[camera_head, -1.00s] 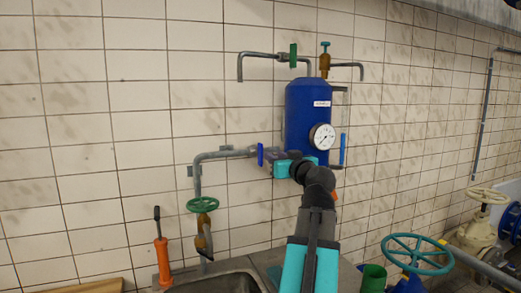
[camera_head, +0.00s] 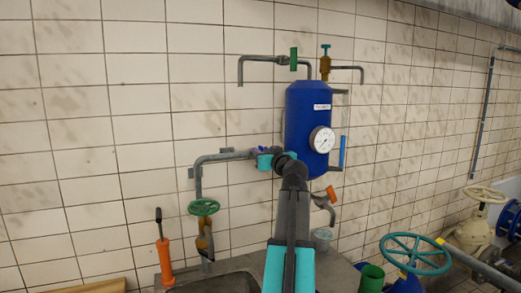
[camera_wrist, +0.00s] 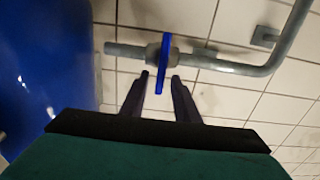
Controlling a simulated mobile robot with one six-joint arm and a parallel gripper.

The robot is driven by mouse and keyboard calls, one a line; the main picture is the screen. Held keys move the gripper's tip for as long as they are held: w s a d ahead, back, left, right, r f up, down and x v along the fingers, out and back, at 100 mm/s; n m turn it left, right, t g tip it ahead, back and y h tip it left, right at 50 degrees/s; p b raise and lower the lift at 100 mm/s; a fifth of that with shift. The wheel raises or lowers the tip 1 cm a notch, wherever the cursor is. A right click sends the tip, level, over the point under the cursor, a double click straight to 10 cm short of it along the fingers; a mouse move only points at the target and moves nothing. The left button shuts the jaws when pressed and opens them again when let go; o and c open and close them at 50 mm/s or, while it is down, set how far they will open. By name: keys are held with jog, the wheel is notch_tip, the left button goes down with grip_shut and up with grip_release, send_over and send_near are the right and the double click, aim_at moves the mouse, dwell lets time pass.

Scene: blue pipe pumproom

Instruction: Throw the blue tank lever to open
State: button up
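The blue tank (camera_head: 306,105) is on the tiled wall, with a round white gauge (camera_head: 322,139). It also fills the left of the wrist view (camera_wrist: 40,60). The blue lever (camera_wrist: 163,60) is on the grey pipe (camera_wrist: 215,63) beside the tank and stands across that pipe. My gripper (camera_wrist: 160,76) is open, with one dark finger on each side of the lever's near end. Gaps show between the lever and both fingers. In the head view, my gripper (camera_head: 265,157) is at the pipe left of the tank, and the lever cannot be made out clearly behind it.
A green handwheel (camera_head: 203,207) is lower left on the same pipe. An orange-handled valve (camera_head: 330,194) is below the tank. A blue handle (camera_head: 342,151) stands right of the tank. A sink (camera_head: 215,284) and a large teal handwheel (camera_head: 415,254) are lower down.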

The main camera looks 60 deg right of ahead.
jog(key=shift+x, duration=0.8)
